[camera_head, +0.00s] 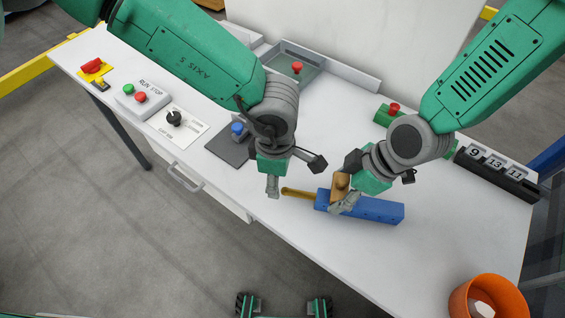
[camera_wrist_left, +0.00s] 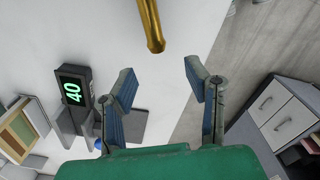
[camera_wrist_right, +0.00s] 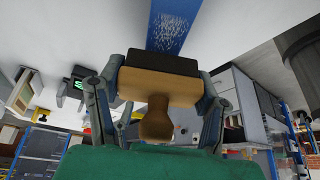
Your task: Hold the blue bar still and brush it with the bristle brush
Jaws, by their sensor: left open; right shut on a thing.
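The blue bar (camera_head: 377,208) lies on the white table near its front edge, with a brass-coloured handle (camera_head: 298,193) pointing left. My right gripper (camera_head: 344,202) is shut on the wooden bristle brush (camera_head: 340,184), over the bar's left part. In the right wrist view the brush (camera_wrist_right: 158,86) has dark bristles facing the bar (camera_wrist_right: 172,25), which bears a pale speckled patch. I cannot tell whether the bristles touch it. My left gripper (camera_head: 272,187) is open and empty, just left of the handle's end. In the left wrist view the handle (camera_wrist_left: 151,25) is ahead of the open fingers (camera_wrist_left: 160,78).
An orange bin (camera_head: 487,297) is at the lower right. A number counter (camera_head: 497,172) and a green button box (camera_head: 390,114) stand right and behind. A grey plate with a blue knob (camera_head: 237,130) is behind my left gripper. The table right of the bar is clear.

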